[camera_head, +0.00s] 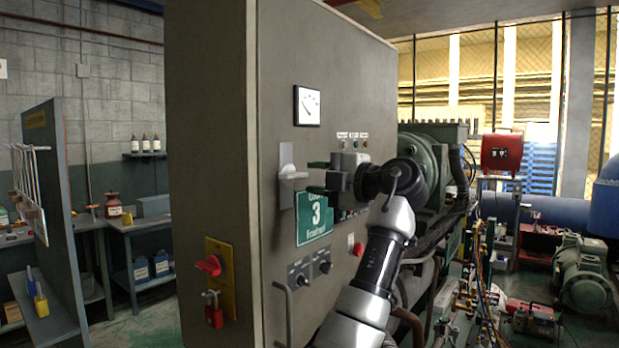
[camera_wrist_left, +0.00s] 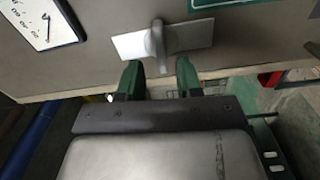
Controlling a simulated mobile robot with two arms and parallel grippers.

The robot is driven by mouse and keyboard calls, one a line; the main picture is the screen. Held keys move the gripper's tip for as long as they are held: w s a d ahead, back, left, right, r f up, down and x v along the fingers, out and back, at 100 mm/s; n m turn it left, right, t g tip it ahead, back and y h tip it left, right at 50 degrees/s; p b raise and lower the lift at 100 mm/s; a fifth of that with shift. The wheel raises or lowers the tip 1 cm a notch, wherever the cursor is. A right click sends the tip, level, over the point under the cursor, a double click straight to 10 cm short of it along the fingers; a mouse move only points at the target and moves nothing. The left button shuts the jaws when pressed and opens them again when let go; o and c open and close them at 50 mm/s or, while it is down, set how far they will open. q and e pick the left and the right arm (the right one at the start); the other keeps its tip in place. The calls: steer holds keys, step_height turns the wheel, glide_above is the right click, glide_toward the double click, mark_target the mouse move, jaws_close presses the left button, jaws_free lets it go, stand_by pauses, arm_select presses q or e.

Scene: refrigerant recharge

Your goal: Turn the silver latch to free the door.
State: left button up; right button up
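The left wrist view shows the open fingers (camera_wrist_left: 159,76) short of the handle. My right gripper is not in view.
A gauge (camera_head: 307,106) is above the latch, and a green sign (camera_head: 314,218) is below right. Black knobs (camera_head: 299,275) and a bar handle (camera_head: 287,310) are lower down. A red switch (camera_head: 209,265) and red padlock (camera_head: 213,312) are on the cabinet's left side.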

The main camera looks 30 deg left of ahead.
arm_select(q)
steer(key=d, duration=0.6)
steer(key=shift+s+d, duration=0.2)
steer(key=shift+s, duration=0.1)
